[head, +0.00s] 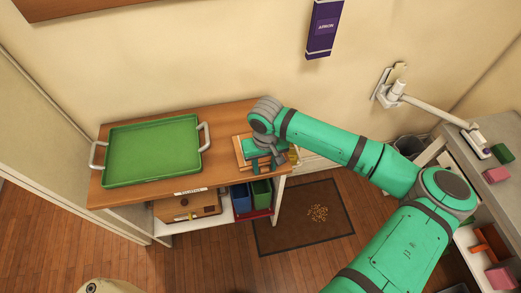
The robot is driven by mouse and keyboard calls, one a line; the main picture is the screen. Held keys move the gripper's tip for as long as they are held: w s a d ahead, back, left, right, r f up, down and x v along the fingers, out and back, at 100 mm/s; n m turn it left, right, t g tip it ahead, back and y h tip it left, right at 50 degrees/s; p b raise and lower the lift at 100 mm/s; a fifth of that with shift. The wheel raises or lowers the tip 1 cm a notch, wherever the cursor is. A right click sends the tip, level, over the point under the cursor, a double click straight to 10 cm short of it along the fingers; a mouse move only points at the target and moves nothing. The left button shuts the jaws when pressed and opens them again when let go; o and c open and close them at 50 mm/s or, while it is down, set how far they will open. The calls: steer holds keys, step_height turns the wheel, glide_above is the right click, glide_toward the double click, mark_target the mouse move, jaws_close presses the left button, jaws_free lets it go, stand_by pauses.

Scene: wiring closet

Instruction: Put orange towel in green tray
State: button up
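The green tray (152,151), with pale handles at its left and right ends, lies on the left part of the brown wooden bench and looks empty. My gripper (268,164) points down over the right end of the bench, to the right of the tray. Under and beside it is a flat orange-brown square thing (239,151) with light edges, partly hidden by my wrist. I cannot tell whether it is the orange towel or a wooden holder. Whether the fingers are open or hold anything is too small to tell.
Below the bench top are a wooden drawer (187,207) and blue and green bins (261,192). A dark mat (304,217) with crumbs lies on the floor. At right, a grey counter (484,150) holds small blocks, and an orange-red thing (489,243) sits on a shelf below.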

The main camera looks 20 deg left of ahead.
steer(key=c, duration=0.7)
steer(key=shift+s, duration=0.1)
steer(key=shift+s+d, duration=0.75)
steer(key=shift+s, duration=0.35)
steer(key=shift+s+d, duration=0.75)
steer(key=shift+s, duration=0.3)
steer(key=shift+s+d, duration=0.75)
steer(key=shift+s, duration=0.35)
steer(key=o, duration=1)
steer(key=shift+s+d, duration=0.1)
steer(key=shift+d, duration=0.05)
steer(key=shift+r, duration=3.05)
